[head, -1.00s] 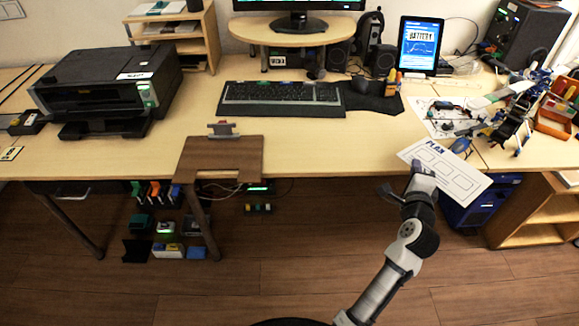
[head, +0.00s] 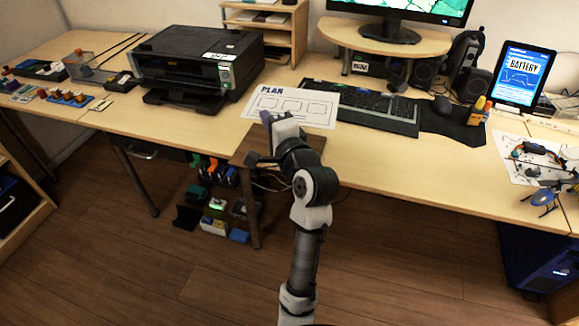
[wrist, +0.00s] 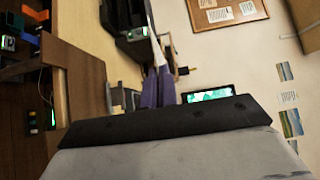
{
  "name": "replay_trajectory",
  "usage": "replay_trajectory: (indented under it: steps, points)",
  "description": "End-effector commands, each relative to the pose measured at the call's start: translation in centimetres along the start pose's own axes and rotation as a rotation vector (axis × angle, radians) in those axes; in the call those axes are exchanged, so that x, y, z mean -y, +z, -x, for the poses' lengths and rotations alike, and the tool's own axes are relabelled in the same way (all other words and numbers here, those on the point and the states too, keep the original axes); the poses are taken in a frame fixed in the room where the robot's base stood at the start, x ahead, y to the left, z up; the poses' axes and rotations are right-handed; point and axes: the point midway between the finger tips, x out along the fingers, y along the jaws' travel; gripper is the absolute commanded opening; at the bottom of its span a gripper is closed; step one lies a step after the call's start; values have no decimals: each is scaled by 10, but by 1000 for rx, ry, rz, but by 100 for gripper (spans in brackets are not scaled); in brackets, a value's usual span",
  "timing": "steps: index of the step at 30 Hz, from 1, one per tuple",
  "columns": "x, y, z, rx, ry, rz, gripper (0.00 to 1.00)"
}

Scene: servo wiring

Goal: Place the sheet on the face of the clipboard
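The white sheet marked PLAN (head: 296,106) is held at its near edge by my gripper (head: 270,122). In the head view it lies across the line of sight between the printer and the keyboard, over the desk. The brown clipboard (head: 246,149) juts from the desk's front edge below it. The sheet and my gripper hide most of the board and its clip. In the wrist view the purple fingers (wrist: 157,88) are close together, with the sheet (wrist: 155,38) seen nearly edge-on between them. The brown board (wrist: 86,85) is left of them. The sheet appears apart from the board.
A black printer (head: 195,62) stands left of the sheet. The keyboard (head: 370,105) is to its right, with a monitor stand (head: 385,40) behind. A tablet (head: 523,75) is at the far right. Coloured bins (head: 215,205) sit on the floor below the desk.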

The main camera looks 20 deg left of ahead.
Motion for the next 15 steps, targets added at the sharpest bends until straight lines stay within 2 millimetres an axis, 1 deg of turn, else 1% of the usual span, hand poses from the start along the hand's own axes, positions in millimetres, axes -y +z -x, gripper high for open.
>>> replay_trajectory:
  steps: [1,2,5,15]
  points:
    - [-1,7,-1,12,1,0,0]
    - [-4,9,-2,16,2,0,0]
    - [-21,9,-2,18,6,-1,0]
    - [-112,9,-1,18,8,-2,0]
